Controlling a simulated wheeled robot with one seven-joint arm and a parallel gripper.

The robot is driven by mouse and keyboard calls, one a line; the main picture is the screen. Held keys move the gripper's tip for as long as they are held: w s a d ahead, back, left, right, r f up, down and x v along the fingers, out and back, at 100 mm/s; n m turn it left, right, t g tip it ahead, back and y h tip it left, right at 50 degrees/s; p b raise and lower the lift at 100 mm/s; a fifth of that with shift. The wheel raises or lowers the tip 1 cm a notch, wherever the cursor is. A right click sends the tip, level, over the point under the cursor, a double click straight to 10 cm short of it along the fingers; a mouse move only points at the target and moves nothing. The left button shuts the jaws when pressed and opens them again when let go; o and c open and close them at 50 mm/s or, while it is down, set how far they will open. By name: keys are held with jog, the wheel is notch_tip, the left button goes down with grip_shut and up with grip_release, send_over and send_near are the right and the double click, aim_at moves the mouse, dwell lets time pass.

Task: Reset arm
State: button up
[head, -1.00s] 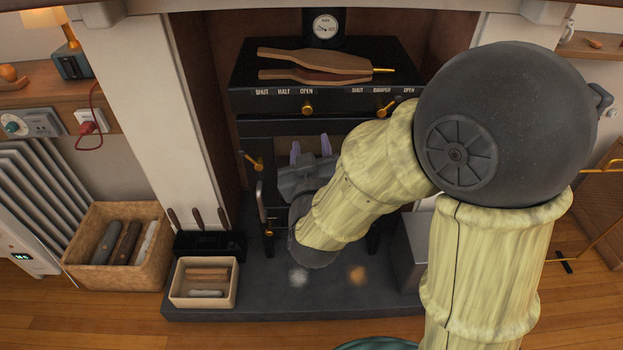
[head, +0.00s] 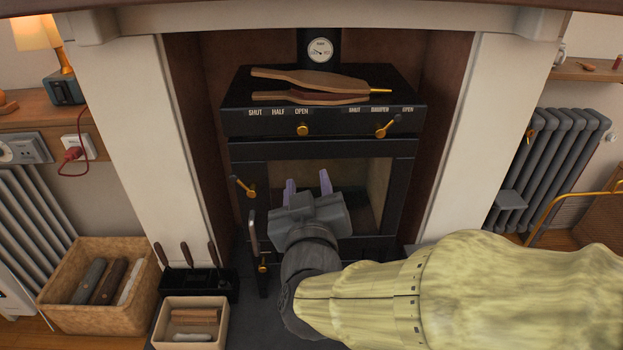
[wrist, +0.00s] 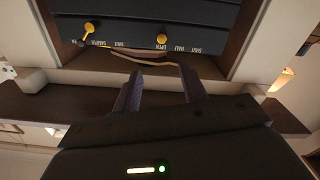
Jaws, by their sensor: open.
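My gripper (head: 308,187) is in front of the black stove (head: 323,148), with its two pale purple fingers apart, pointing up and away from me. Nothing is between the fingers. In the wrist view my gripper (wrist: 163,88) also shows open and empty, with the stove's knob panel (wrist: 140,22) upside down beyond it. My yellow-green arm comes in from the lower right and hides part of the hearth and the stove's lower right. Whether the gripper touches the stove cannot be told.
Bellows (head: 315,84) lie on the stove top. At lower left are a log basket (head: 65,312), a black tool holder (head: 198,284) and a small box (head: 161,338). A dark radiator (head: 548,165) stands at right. White pillars (head: 128,140) flank the recess.

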jog(key=shift+w, duration=0.1)
jog(key=w+d+f+m+g+p, duration=0.1)
jog(key=w+d+f+g+p, duration=0.1)
jog(key=d+f+g+p, duration=0.45)
jog(key=s+d+f+m+g+h+p, duration=0.1)
jog(key=s+d+f+m+g, duration=0.2)
jog(key=d, duration=0.4)
jog(key=s+d+f+m+g+h+p, duration=0.1)
jog(key=s+d+f+g, duration=0.3)
jog(key=s+d+g, duration=0.15)
jog(key=w+p+v, duration=0.3)
jog(key=p+v, duration=0.9)
jog(key=w+r+p+v, duration=0.1)
jog(key=w+p+v, duration=0.2)
jog(key=p+v, duration=0.9)
jog(key=w+r+p+v, duration=0.1)
jog(key=w+p+v, duration=0.2)
jog(key=p+v, duration=1)
jog(key=shift+p, duration=0.45)
jog(key=shift+d, duration=0.1)
